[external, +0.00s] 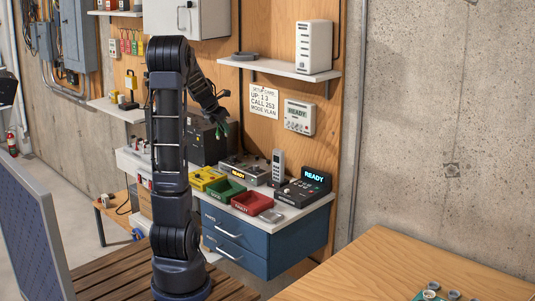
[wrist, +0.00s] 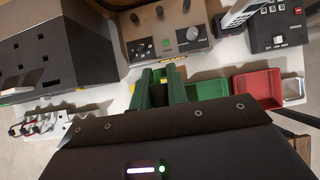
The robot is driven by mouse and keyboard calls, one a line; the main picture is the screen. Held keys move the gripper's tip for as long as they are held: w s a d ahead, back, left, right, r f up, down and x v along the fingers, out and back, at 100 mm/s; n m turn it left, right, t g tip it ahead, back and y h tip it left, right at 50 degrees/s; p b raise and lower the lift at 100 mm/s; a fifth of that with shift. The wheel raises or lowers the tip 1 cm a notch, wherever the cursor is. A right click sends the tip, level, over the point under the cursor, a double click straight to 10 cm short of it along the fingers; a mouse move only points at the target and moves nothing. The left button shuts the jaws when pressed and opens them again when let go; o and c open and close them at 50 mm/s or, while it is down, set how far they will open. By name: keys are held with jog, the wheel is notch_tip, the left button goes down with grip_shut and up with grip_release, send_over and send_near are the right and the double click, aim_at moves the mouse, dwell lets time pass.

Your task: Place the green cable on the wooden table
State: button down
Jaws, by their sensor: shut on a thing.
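My gripper (external: 222,127) is at the end of the bent arm, above the white-topped bench in the external view. It is shut on a small green thing, which I take to be the green cable (external: 225,130). The wooden table (external: 385,262) is at the lower right of the external view, well away from my gripper.
Below my gripper, the bench with blue drawers (external: 235,238) holds a yellow bin (external: 203,178), green bin (external: 224,190), red bin (external: 252,202) and instruments. A wall shelf (external: 280,68) is above.

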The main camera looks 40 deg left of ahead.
jog(key=w+d+f+m+h, duration=0.1)
jog(key=w+d+m+h, duration=0.3)
jog(key=d, duration=0.6)
jog(key=w+d+f+m+y, duration=0.1)
jog(key=w+d+m, duration=0.1)
jog(key=w+d, duration=0.6)
jog(key=s+d+f+m+g+h, duration=0.25)
jog(key=d+m, duration=0.25)
jog(key=d, duration=1.8)
jog(key=s+d+f+m+g+h, duration=0.1)
jog(key=s+d+m+g, duration=0.3)
jog(key=d, duration=1.8)
jog(key=s+d+f+m+g, duration=0.1)
jog(key=s+d+m, duration=0.4)
jog(key=d, duration=0.6)
jog(key=s+d+f+m+g, duration=0.1)
jog(key=s+d+m+g, duration=0.1)
jog(key=s+d, duration=0.7)
jog(key=shift+t, duration=0.25)
jog(key=f, duration=0.6)
jog(key=w+d+f, duration=0.1)
jog(key=f, duration=1.2)
jog(key=shift+w+d+f, duration=0.1)
jog(key=shift+w+d, duration=0.15)
jog(key=shift+w, duration=0.05)
jog(key=shift+f+y, duration=0.1)
jog(key=shift+y, duration=0.15)
